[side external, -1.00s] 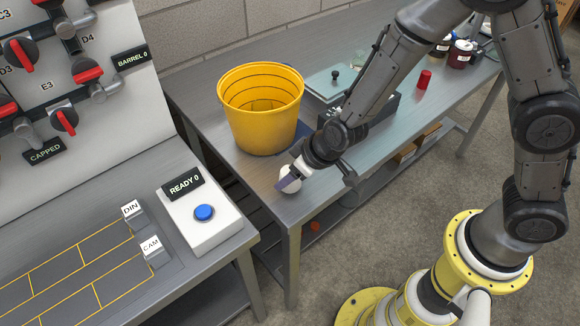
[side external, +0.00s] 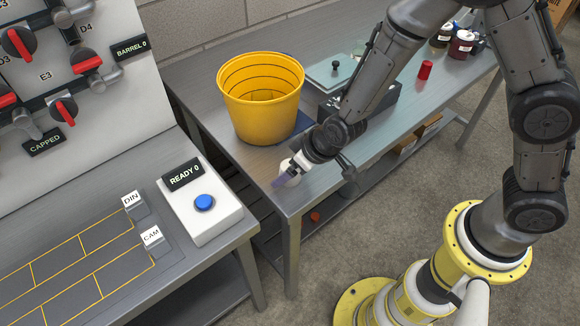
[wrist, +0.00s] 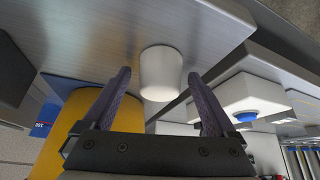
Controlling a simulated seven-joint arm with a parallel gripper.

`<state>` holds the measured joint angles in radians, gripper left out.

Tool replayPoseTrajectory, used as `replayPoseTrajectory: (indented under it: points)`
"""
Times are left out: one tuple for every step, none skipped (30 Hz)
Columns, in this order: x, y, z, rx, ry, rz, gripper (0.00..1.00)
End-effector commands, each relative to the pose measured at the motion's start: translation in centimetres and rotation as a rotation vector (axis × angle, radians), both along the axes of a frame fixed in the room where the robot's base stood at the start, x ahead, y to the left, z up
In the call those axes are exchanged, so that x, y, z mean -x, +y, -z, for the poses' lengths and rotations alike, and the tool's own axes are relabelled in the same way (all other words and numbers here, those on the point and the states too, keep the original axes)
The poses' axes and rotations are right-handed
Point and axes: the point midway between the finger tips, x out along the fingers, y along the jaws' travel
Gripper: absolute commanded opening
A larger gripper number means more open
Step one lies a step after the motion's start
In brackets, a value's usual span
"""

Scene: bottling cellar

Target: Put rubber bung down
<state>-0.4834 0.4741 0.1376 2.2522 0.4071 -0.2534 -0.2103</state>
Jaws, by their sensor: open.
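The white rubber bung (wrist: 161,68) stands on the grey metal bench top near its front corner. In the wrist view it shows between the tips of my open gripper (wrist: 160,77), with a gap visible on each side. In the side external view my gripper (side external: 283,182) is low over the bench corner. There its dark fingers hide most of the bung, and only a bit of white (side external: 286,168) shows behind them.
A yellow bucket (side external: 260,105) stands behind my gripper on the same bench. A grey box (side external: 378,103) and a red cylinder (side external: 425,70) lie further along. A panel with a blue button (side external: 204,203) is on the left bench, across a gap.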

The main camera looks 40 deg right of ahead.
Motion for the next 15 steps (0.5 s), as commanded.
replayPoseTrajectory:
  points:
    - [0.0, 0.0, 0.0, 0.000, 0.000, 0.000, 0.92]
    - [0.0, 0.0, 0.0, 0.000, 0.000, 0.000, 0.92]
    - [0.0, 0.0, -0.1, 0.000, 0.000, 0.000, 0.92]
    - [0.0, 0.0, -0.1, 0.000, 0.000, 0.000, 0.92]
    - [0.0, 0.0, -0.3, -0.001, -0.001, 0.001, 0.92]
    - [0.1, 0.0, -0.5, -0.001, -0.001, 0.001, 0.92]
    - [0.2, 0.0, -0.8, 0.000, -0.001, 0.000, 0.92]
    - [0.3, -0.1, -1.1, -0.001, -0.003, 0.001, 0.92]
    - [0.6, -0.2, -1.6, -0.002, -0.004, 0.001, 0.92]
    - [0.8, -0.2, -2.1, -0.002, -0.004, 0.002, 0.92]
    - [1.1, -0.3, -2.6, -0.003, -0.004, 0.001, 0.92]
    - [1.4, -0.4, -3.1, -0.003, -0.003, 0.001, 0.92]
    - [1.5, -0.5, -3.3, -0.002, -0.004, 0.001, 0.92]
    - [1.7, -0.5, -3.7, -0.001, -0.004, 0.001, 0.92]
    - [2.0, -0.6, -4.1, -0.002, -0.003, 0.002, 0.92]
